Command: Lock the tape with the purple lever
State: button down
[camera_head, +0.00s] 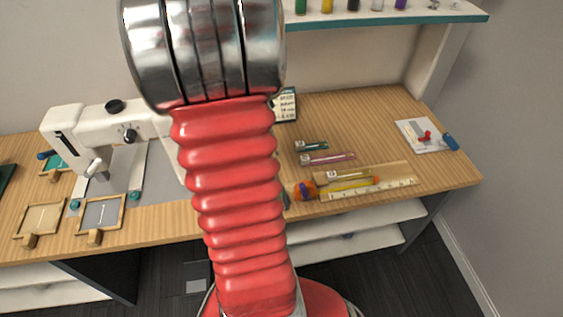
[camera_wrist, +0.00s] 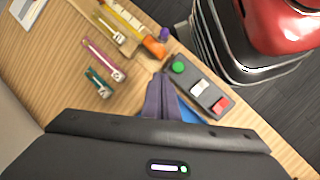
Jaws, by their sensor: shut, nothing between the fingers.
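The tape is a yellow strip (camera_head: 350,186) with an orange case (camera_head: 308,188) at its left end, near the front edge of the table. In the wrist view the strip (camera_wrist: 124,14) and orange case (camera_wrist: 154,47) are at the top. The purple lever (camera_wrist: 164,33) sits beside the case; its exact setting is too small to tell. My gripper (camera_wrist: 159,76) is shut and empty, its fingertips apart from the case and below it in the wrist view. In the head view my arm hides the gripper.
A control box (camera_wrist: 200,88) with green, white and red buttons is just right of my fingers. Green (camera_head: 311,146) and pink (camera_head: 327,159) strips lie behind the tape. A sewing machine (camera_head: 120,135) stands left.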

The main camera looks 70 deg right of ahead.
aim_at(304, 191)
jog(key=x, duration=0.9)
jog(key=shift+s+f, duration=0.2)
jog(key=shift+f, duration=0.05)
jog(key=shift+s+a+r, duration=0.15)
jog(key=shift+s+a, duration=0.2)
jog(key=shift+s, duration=0.2)
jog(key=shift+s+a+r, duration=0.15)
jog(key=shift+s+a, duration=0.15)
jog(key=shift+s, duration=0.3)
jog(key=shift+s+a, duration=0.3)
jog(key=shift+s, duration=0.25)
